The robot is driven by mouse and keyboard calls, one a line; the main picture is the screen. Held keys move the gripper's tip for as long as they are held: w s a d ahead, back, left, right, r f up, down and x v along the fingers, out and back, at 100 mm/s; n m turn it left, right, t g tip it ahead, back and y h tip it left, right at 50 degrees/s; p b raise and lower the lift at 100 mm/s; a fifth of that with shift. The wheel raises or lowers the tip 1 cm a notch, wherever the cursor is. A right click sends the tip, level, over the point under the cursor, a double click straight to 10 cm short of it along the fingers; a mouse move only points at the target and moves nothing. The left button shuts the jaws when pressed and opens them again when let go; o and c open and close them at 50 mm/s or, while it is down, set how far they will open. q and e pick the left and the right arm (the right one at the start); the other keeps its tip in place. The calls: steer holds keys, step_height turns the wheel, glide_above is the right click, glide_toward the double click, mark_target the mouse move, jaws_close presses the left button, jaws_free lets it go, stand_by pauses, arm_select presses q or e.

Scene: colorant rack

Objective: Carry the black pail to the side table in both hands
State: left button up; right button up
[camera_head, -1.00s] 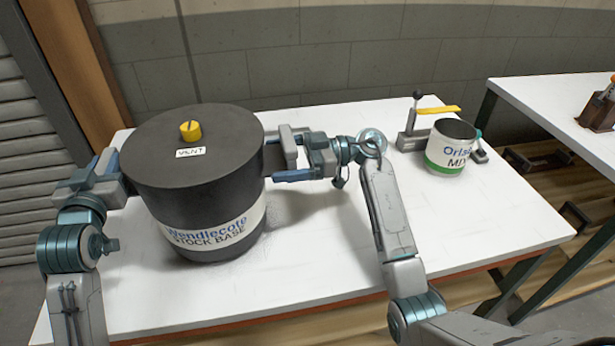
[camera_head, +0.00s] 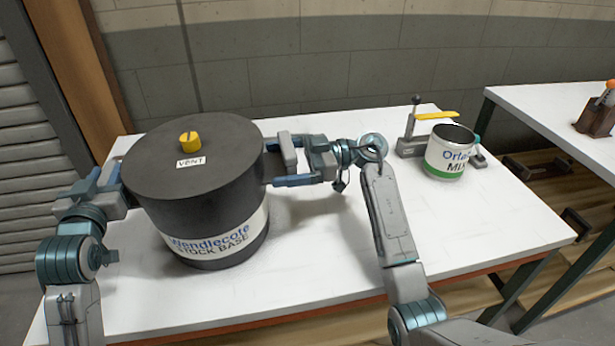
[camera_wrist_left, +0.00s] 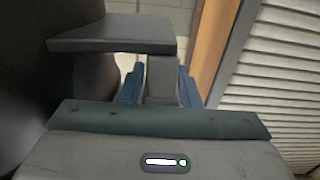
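The black pail (camera_head: 180,215) stands upright at the left of the white table, with a yellow knob (camera_head: 190,137) on its lid and a white label round its lower side. In the left wrist view its dark side (camera_wrist_left: 30,75) fills the left. My left gripper (camera_head: 108,180) is at the pail's left side; the wrist view shows its blue fingers closed on either side of a grey handle bar (camera_wrist_left: 160,75). My right gripper (camera_head: 285,162) is at the right side, its fingers around the grey right handle (camera_head: 288,150). The fingers' contact there is partly hidden.
A white and green mix can (camera_head: 446,158) stands by a grey clamp with a yellow lever (camera_head: 436,115) at the back right. A second white table (camera_head: 560,105) is to the right across a gap, with a brown block (camera_head: 597,122). The white table (camera_head: 480,225) is clear at front right.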

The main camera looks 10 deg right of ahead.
arm_select(q)
steer(key=shift+o, duration=1.4)
steer(key=shift+f, duration=0.3)
arm_select(e)
steer(key=f, duration=0.2)
steer(key=shift+s+a+f, duration=0.2)
steer(key=shift+s+f, duration=0.05)
steer(key=shift+f, duration=0.15)
arm_select(q)
steer(key=shift+s, duration=0.1)
arm_select(e)
steer(key=shift+s+d+r, duration=0.1)
steer(key=shift+d+r, duration=0.25)
steer(key=shift+d, duration=0.25)
steer(key=shift+s+d+r, duration=0.1)
steer(key=shift+d+r, duration=0.2)
steer(key=shift+d, duration=0.25)
arm_select(q)
steer(key=s, duration=0.8)
steer(key=shift+r, duration=0.25)
arm_select(e)
steer(key=d+r, duration=0.1)
steer(key=d, duration=0.5)
steer(key=shift+w+r, duration=0.2)
arm_select(q)
steer(key=shift+p, duration=0.3)
arm_select(e)
steer(key=shift+d, duration=0.1)
